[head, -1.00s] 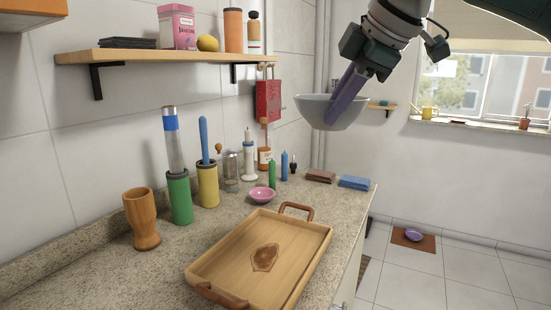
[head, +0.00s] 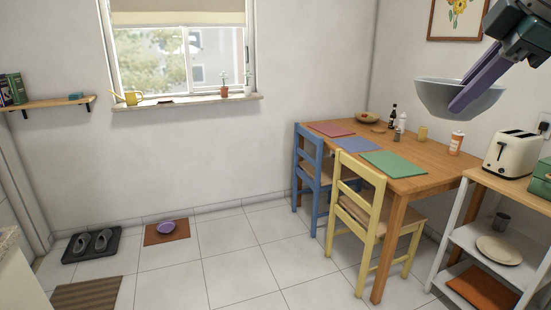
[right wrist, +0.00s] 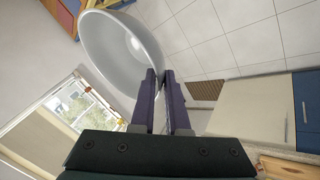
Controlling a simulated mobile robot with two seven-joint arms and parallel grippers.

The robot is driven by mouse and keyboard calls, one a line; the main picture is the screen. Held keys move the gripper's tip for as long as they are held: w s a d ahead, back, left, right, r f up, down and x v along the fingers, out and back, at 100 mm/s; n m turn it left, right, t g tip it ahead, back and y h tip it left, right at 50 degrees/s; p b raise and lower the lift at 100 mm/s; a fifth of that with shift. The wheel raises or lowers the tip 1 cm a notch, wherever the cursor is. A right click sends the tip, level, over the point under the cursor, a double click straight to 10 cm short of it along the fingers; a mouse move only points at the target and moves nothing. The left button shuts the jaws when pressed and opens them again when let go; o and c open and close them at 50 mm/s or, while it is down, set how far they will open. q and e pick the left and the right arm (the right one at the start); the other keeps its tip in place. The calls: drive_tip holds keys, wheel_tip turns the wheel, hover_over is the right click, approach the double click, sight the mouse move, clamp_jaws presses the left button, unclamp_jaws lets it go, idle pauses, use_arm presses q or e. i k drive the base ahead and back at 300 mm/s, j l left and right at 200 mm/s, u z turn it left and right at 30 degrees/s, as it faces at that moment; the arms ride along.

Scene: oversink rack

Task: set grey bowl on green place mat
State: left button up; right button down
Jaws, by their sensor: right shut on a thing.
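The grey bowl (head: 462,100) is held in the air at the upper right of the head view. My right gripper (head: 465,98) is shut on its rim with purple fingers. In the right wrist view the bowl (right wrist: 118,50) hangs at the left of the fingers (right wrist: 160,85), its inside visible. The green place mat (head: 393,164) lies flat on the wooden table (head: 430,182), at the near end of a row of mats. It is bare, and lies below and left of the bowl in the picture. My left gripper is not in view.
A blue mat (head: 357,144) and a pink mat (head: 331,129) lie farther along the table. An orange-labelled bottle (head: 456,143) and other small items stand near the wall. A yellow chair (head: 372,212) and blue chair (head: 311,165) stand in front. A shelf unit with a toaster (head: 512,153) is at right.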

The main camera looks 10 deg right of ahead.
sight(386, 160)
drive_tip(key=i+l+z, duration=0.2)
drive_tip(key=i+l, duration=0.15)
drive_tip(key=i+l+z, duration=0.25)
drive_tip(key=i, duration=0.35)
drive_tip(key=i+l+z, duration=0.2)
drive_tip(key=i, duration=0.25)
drive_tip(key=i+z, duration=0.25)
drive_tip(key=i, duration=0.25)
drive_tip(key=i+l+u, duration=0.1)
drive_tip(key=i+u, duration=0.15)
drive_tip(key=i, duration=0.2)
drive_tip(key=i+l+u, duration=0.2)
drive_tip(key=i, duration=0.2)
drive_tip(key=i+l+u, duration=0.25)
drive_tip(key=i+l, duration=0.05)
drive_tip(key=i, duration=0.1)
